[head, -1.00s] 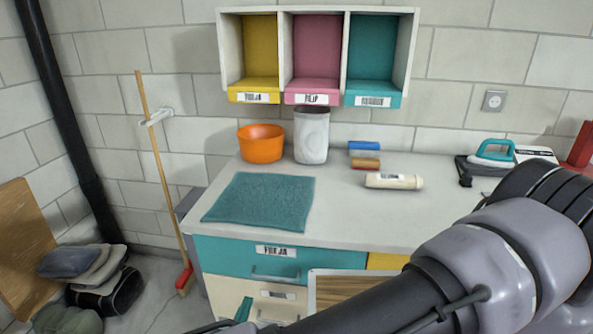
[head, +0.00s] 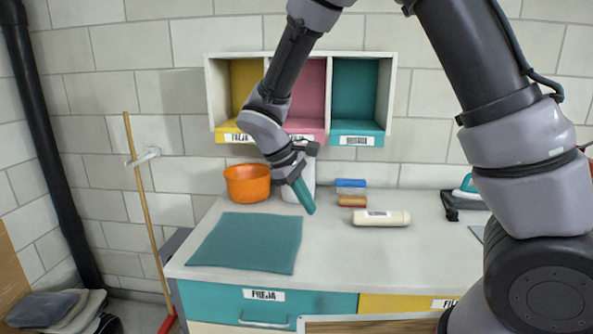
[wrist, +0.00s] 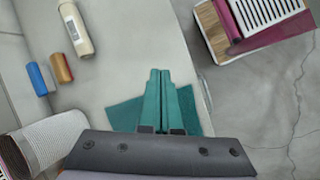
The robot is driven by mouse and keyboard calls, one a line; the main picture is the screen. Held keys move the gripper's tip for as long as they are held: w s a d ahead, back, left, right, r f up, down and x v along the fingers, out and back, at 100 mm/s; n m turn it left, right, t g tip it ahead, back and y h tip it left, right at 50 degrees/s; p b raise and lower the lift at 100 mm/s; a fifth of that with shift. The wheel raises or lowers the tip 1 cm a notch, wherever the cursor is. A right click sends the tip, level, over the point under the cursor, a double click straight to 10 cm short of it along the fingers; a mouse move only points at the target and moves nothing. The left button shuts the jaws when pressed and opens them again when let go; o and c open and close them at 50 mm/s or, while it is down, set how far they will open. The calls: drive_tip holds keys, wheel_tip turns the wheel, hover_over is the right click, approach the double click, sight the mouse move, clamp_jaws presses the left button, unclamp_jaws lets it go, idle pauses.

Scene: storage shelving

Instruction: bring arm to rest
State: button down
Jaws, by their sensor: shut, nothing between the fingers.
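My gripper (head: 303,192) is in the middle of the head view, raised above the counter and pointing down, in front of the white bin. Its teal fingers are together with nothing between them. The fingers also show in the wrist view (wrist: 162,98), closed side by side, with the teal mat (wrist: 122,114) below and behind them. My arm arches across the right and top of the head view and partly covers the wall cubbies and the bin.
The counter (head: 350,260) holds a teal mat (head: 245,243), an orange bowl (head: 247,184), a white bin (head: 295,192), blue (head: 351,183) and brown (head: 352,201) rolls, and a cream bottle (head: 382,218). Wall cubbies (head: 357,95) hang above. A broom (head: 147,210) leans at left.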

drive_tip(key=s+d+r+m+y, duration=0.1)
drive_tip(key=d+r+m+y, duration=0.55)
drive_tip(key=d+r, duration=0.7)
drive_tip(key=s+d+r+m+t, duration=0.6)
drive_tip(key=s+d+r+m, duration=0.2)
drive_tip(key=s+r+m, duration=0.1)
drive_tip(key=shift+d+r+y, duration=0.3)
drive_tip(key=shift+r+y, duration=0.05)
drive_tip(key=shift+r, duration=0.15)
